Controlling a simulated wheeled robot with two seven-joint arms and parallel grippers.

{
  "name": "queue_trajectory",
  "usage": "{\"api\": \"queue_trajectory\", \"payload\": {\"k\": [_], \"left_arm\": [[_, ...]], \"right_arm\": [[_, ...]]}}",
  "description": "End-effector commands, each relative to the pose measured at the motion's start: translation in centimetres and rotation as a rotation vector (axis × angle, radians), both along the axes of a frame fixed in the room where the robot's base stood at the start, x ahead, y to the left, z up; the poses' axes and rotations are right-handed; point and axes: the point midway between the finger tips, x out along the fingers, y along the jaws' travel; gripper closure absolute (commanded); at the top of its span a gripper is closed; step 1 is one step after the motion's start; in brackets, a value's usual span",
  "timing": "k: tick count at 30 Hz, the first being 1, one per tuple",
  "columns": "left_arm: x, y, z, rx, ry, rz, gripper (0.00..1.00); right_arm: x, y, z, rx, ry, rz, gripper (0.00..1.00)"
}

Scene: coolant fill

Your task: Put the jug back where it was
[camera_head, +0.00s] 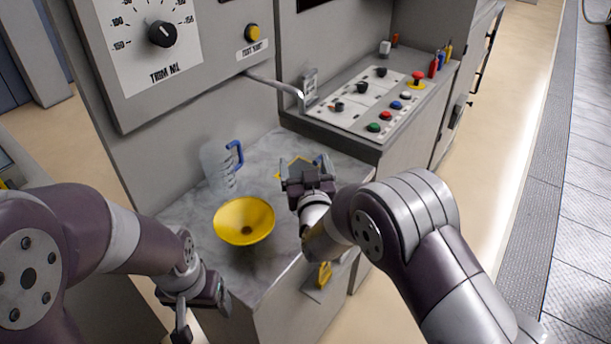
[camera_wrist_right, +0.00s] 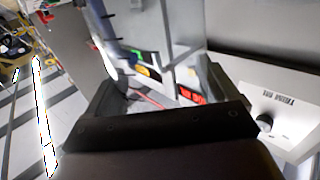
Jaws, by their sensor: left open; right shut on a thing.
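The clear jug (camera_head: 218,168) with a blue handle stands upright on the grey marble counter (camera_head: 184,215), behind and left of a yellow funnel (camera_head: 243,220). My right gripper (camera_head: 305,168) is over the counter right of the funnel, apart from this jug. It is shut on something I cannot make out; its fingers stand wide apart. A yellow-edged mark (camera_head: 291,160) on the counter is partly hidden behind it. The right wrist view shows the dark fingers (camera_wrist_right: 165,95), with nothing clearly recognisable between them. My left gripper (camera_head: 203,308) is open and low, in front of the counter's left part.
A metal pipe (camera_head: 272,84) reaches out from the wall panel above the counter. A control console (camera_head: 370,100) with coloured buttons stands behind it. A yellow item (camera_head: 323,274) is at the counter's front. The marble between the jug and the pipe side is bare.

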Motion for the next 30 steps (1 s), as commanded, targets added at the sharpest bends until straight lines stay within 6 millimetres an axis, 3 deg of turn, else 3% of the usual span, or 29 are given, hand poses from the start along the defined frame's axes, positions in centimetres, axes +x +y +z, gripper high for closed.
{"api": "queue_trajectory", "payload": {"k": [5,16,17,26,30], "left_arm": [[0.0,0.0,0.2,0.0,0.0,0.0,0.24],[0.0,0.0,-0.4,0.0,0.0,0.0,0.24],[0.0,0.0,-0.2,0.0,0.0,0.0,0.24],[0.0,0.0,0.4,0.0,0.0,0.0,0.24],[0.0,0.0,-0.1,0.0,0.0,0.0,0.24]], "right_arm": [[0.0,-0.1,-2.8,-0.001,0.002,-0.001,0.87],[0.0,-0.1,-3.4,0.0,0.0,0.0,0.87],[0.0,-0.1,-3.2,0.0,0.001,0.0,0.03],[0.0,-0.1,-2.7,0.0,0.001,0.0,0.0],[-1.8,-0.3,-3.0,0.0,0.002,0.002,0.0]]}}
